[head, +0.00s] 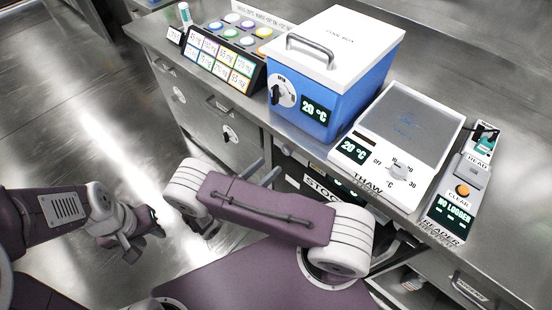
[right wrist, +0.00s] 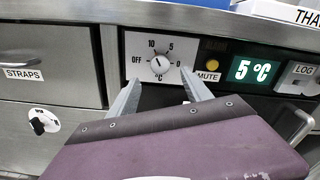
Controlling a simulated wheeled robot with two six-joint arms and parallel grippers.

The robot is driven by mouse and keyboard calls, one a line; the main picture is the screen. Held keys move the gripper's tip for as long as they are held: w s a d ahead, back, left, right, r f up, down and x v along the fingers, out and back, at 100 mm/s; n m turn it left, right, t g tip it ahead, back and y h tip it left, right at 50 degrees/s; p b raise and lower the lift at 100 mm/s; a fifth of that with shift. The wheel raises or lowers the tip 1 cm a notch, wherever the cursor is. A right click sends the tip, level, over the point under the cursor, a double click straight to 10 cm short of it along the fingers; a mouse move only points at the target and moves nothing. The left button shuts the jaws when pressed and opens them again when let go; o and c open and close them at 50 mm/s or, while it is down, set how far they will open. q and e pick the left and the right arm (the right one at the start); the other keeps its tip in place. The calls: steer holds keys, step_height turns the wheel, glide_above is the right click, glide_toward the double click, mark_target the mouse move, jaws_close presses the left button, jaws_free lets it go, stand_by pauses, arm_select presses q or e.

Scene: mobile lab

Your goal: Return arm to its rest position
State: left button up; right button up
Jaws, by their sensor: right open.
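My right gripper (right wrist: 168,88) is open and empty in the right wrist view. Its two fingers point at a dark panel with a white dial (right wrist: 160,62) marked OFF, 10, 5 and 0. The dial shows between and just beyond the fingertips; I cannot tell whether they touch it. In the head view my purple right arm link (head: 265,208) crosses the middle and hides most of that gripper. My left gripper (head: 148,232) hangs at the left over the floor, away from the bench, with its jaws too small to read.
A green display (right wrist: 253,70) reads 5 °C. A drawer marked STRAPS (right wrist: 45,65) is left of the panel. The bench holds a blue cool box (head: 325,80), a thaw plate (head: 410,125), a reader (head: 462,195) and a rack (head: 225,60). Open floor lies left.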

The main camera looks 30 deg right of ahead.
steer(key=shift+s+a, duration=0.15)
steer(key=shift+a, duration=0.3)
